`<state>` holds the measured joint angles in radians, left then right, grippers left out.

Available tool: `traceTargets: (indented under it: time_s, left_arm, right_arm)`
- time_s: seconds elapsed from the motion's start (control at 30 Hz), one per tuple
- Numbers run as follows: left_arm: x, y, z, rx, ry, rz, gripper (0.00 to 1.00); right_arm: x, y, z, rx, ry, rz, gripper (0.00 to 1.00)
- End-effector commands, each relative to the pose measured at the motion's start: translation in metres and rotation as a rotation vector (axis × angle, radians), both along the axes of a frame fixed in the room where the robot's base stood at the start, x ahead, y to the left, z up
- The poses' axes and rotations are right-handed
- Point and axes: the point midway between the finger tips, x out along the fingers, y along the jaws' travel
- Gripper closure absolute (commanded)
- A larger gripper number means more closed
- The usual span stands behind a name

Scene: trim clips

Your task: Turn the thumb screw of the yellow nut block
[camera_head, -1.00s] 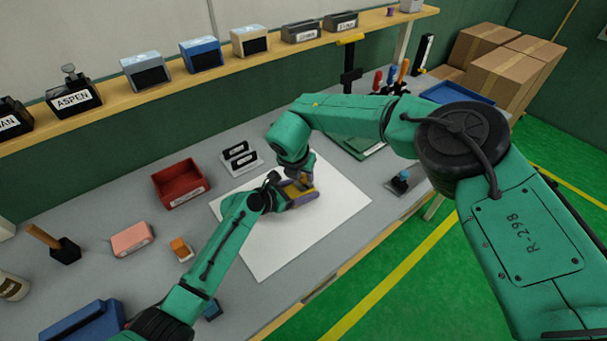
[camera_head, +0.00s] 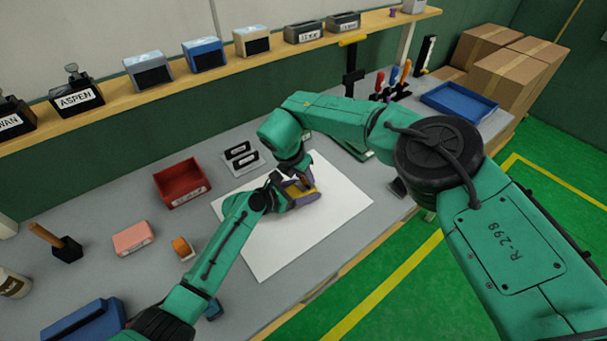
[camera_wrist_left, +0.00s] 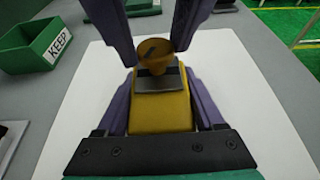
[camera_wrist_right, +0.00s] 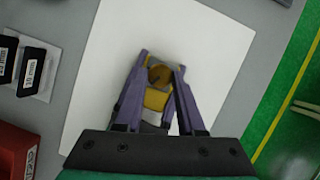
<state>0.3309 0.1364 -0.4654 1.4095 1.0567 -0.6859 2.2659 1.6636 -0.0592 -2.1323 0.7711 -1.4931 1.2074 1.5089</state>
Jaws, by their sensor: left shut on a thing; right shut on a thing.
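The yellow nut block (camera_wrist_left: 160,108) sits between the purple fingers of my left gripper (camera_wrist_left: 160,88), which is shut on its sides. Its brass-coloured thumb screw (camera_wrist_left: 155,53) stands at the block's far end in the left wrist view, above a dark grey part. My right gripper (camera_wrist_right: 157,78) comes down from above and is shut on the thumb screw; the screw head also shows between its fingers in the right wrist view (camera_wrist_right: 160,75). In the head view the block (camera_head: 300,188) is partly hidden by both grippers, over the white sheet (camera_head: 340,205).
A red bin (camera_head: 182,183) and black-labelled holders (camera_head: 241,158) stand left of and behind the sheet. A pink block (camera_head: 132,238) and an orange-topped item (camera_head: 182,247) are at left. A green KEEP bin (camera_wrist_left: 45,45) is near the sheet. The sheet's front is clear.

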Motion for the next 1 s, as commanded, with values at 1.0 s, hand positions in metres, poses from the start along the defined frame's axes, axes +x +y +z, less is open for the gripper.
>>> traceTargets:
  time_s: [1.0]
  left_arm:
    - [-0.001,0.0,-0.002,0.002,0.003,-0.001,0.98]
  right_arm:
    - [-0.035,0.026,0.109,-0.002,-0.002,0.0,0.31]
